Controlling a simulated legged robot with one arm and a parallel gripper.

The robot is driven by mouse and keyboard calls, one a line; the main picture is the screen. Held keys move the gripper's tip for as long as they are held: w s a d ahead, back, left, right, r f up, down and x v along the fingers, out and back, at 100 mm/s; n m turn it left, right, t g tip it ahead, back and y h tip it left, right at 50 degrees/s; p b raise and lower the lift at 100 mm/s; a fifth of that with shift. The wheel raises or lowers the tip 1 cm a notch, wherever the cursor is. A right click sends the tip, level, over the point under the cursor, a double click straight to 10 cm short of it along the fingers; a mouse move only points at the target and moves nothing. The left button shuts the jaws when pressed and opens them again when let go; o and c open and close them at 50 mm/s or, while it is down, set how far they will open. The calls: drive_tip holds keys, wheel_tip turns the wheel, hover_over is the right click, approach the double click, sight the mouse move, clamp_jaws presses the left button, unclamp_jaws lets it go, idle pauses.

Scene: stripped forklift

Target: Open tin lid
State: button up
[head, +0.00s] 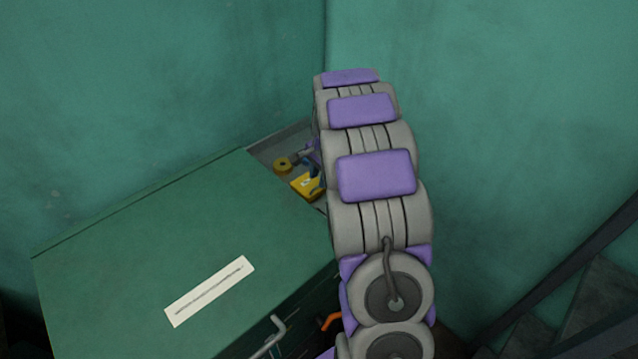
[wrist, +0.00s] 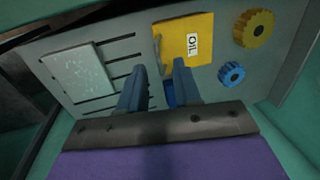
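A yellow tin (wrist: 180,42) marked OIL lies on a grey slotted surface in the wrist view, just beyond my fingertips. A thin handle-like piece shows along its left side. It also shows in the head view (head: 307,187), partly hidden by my arm. I cannot make out a separate lid on it. My gripper (wrist: 159,65) is open, with its two blue-grey fingers apart and near the tin's lower left edge. I cannot tell whether either finger touches it. A small dark blue thing (wrist: 169,93) shows between the fingers.
A yellow gear (wrist: 253,27) and a blue gear (wrist: 231,74) lie right of the tin. A pale plate (wrist: 77,70) lies at left. A green box top (head: 150,240) with a white label (head: 210,291) stands left of my arm. Green walls close in behind.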

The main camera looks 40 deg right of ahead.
wheel_tip(320, 180, down, 2)
drive_tip(key=shift+w, duration=0.15)
drive_tip(key=shift+d+f, duration=0.1)
drive_tip(key=shift+f, duration=0.1)
drive_tip(key=shift+w+d+f, duration=0.1)
drive_tip(key=shift+d, duration=0.25)
drive_tip(key=shift+a, duration=0.4)
drive_tip(key=c, duration=0.5)
clamp_jaws()
drive_tip(key=shift+d, duration=0.1)
